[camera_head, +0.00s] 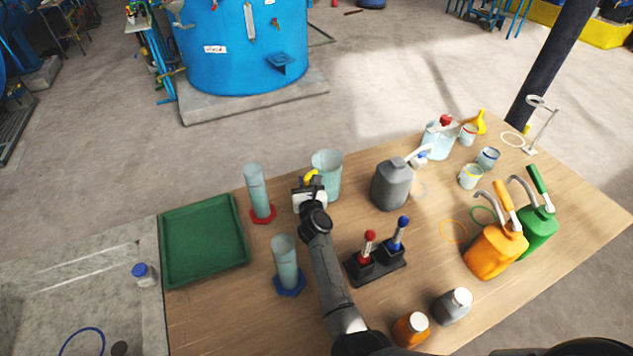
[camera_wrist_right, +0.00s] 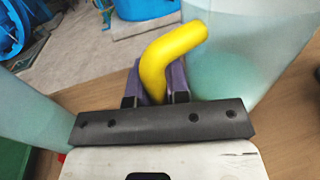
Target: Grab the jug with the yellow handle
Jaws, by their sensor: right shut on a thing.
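The jug (camera_head: 329,172) with the yellow handle is a translucent, pale-green vessel standing on the wooden table, left of the grey canister. Its yellow handle (camera_head: 311,176) faces left. My right gripper (camera_head: 312,184) is at the handle, and its arm partly covers the jug's lower left side. In the right wrist view the yellow handle (camera_wrist_right: 168,58) rises between the two purple-padded fingers (camera_wrist_right: 156,88), which are shut on it. The jug wall (camera_wrist_right: 245,50) fills the right of that view. My left gripper is not in view.
Two cylinders, one with a red base (camera_head: 257,190) and one with a blue base (camera_head: 286,262), stand close left of my arm. A green tray (camera_head: 204,240) lies farther left. A grey canister (camera_head: 391,185) and a pipette stand (camera_head: 375,265) are to the right.

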